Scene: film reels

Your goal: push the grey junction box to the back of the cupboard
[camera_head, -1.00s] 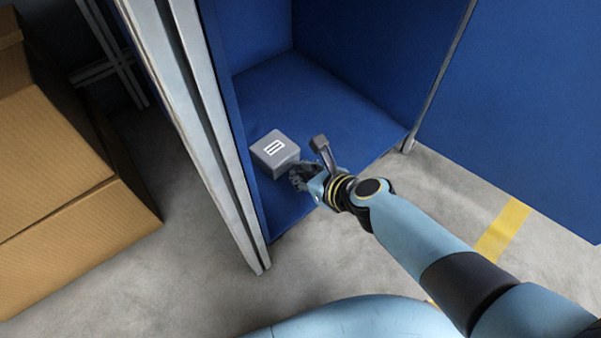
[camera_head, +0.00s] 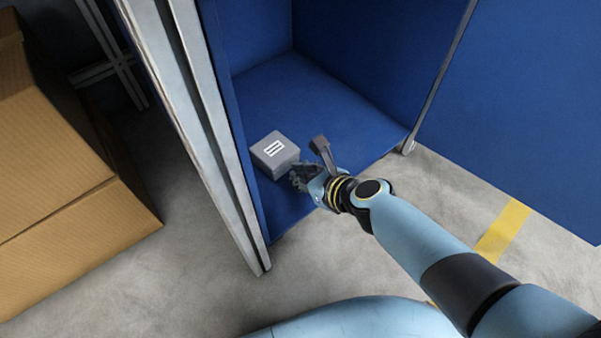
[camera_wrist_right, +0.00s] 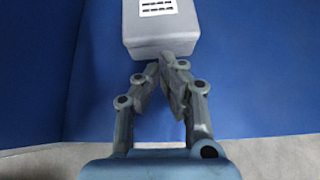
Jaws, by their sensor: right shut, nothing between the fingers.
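The grey junction box (camera_head: 275,154) with a white label sits on the blue cupboard floor (camera_head: 315,104), near the cupboard's left wall and towards its front. It also shows at the top of the right wrist view (camera_wrist_right: 160,32), where its upper edge is cut off. My right gripper (camera_head: 298,177) is shut and empty, just in front of the box. In the wrist view its fingertips (camera_wrist_right: 168,62) meet at the box's near face; I cannot tell whether they touch it. My left gripper is not in view.
The cupboard floor behind and to the right of the box is clear. A grey metal post (camera_head: 205,125) stands at the cupboard's left front edge. A blue door panel (camera_head: 520,100) is at the right. Cardboard boxes (camera_head: 60,190) stand on the floor at the left.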

